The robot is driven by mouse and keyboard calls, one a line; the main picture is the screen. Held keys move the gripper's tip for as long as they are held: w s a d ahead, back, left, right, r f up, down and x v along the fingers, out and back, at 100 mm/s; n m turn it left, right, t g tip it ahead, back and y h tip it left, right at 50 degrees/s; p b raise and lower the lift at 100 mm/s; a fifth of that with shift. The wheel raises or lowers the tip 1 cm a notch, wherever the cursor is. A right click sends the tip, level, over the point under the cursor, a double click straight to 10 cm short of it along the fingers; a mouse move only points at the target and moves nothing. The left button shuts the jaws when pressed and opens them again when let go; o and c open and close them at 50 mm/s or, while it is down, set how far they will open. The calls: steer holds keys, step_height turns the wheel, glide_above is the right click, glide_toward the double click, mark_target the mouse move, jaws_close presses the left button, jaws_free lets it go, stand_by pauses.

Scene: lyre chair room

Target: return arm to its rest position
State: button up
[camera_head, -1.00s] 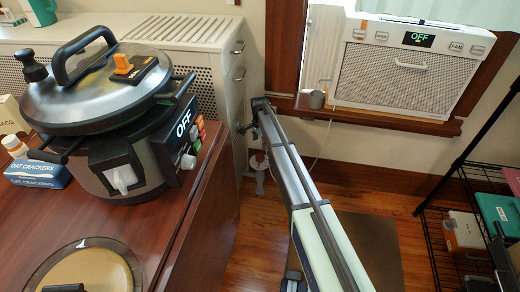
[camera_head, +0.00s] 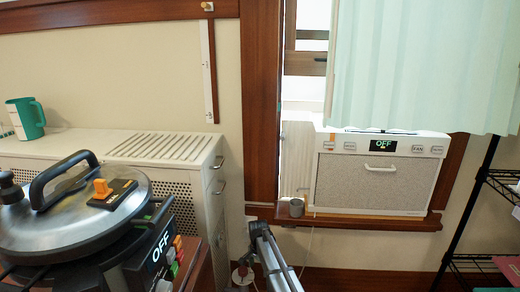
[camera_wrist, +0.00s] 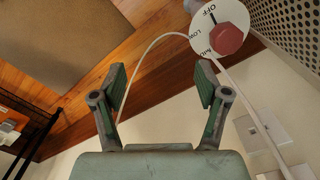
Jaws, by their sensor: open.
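My gripper (camera_wrist: 160,88) shows in the wrist view with its two green-padded fingers spread apart and nothing between them. In the head view my arm reaches up from the bottom edge, between the cabinet and the window wall; the gripper itself cannot be made out there. In the wrist view a round white dial with a red knob (camera_wrist: 227,39), marked OFF and LO, is beyond the right finger, apart from it. A white cord (camera_wrist: 150,58) runs behind the fingers.
A pressure cooker (camera_head: 75,215) reading OFF stands at left. A pale vented cabinet (camera_head: 205,185) is behind it. A black wire rack (camera_head: 470,205) is at right. Wall outlets (camera_wrist: 262,130) show.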

steer(key=s+d+n, duration=0.3)
steer(key=s+d, duration=0.3)
steer(key=s, duration=0.5)
steer(key=s+d+n, duration=0.2)
steer(key=s+d, duration=0.4)
steer(key=s, duration=0.5)
steer(key=s+d+n, duration=0.3)
steer(key=s+d, duration=0.3)
steer(key=s, duration=0.5)
steer(key=s+f+g, duration=0.3)
steer(key=s+f, duration=0.2)
steer(key=s, duration=0.6)
steer(key=s+f+g, duration=0.3)
steer(key=s+f, duration=0.2)
steer(key=s, duration=0.5)
steer(key=s+f+g, duration=0.3)
steer(key=s+f, duration=0.2)
steer(key=s, duration=0.6)
steer(key=w+r+t+p, duration=0.1)
steer(key=r+p, duration=0.7)
steer(key=p, duration=0.1)
steer(key=w+r+t+p, duration=0.1)
steer(key=w+r+p, duration=0.1)
steer(key=r+p, duration=0.6)
steer(key=shift+w+d+p, duration=0.15)
steer(key=shift+w+p, duration=0.15)
steer(key=shift+p, duration=0.85)
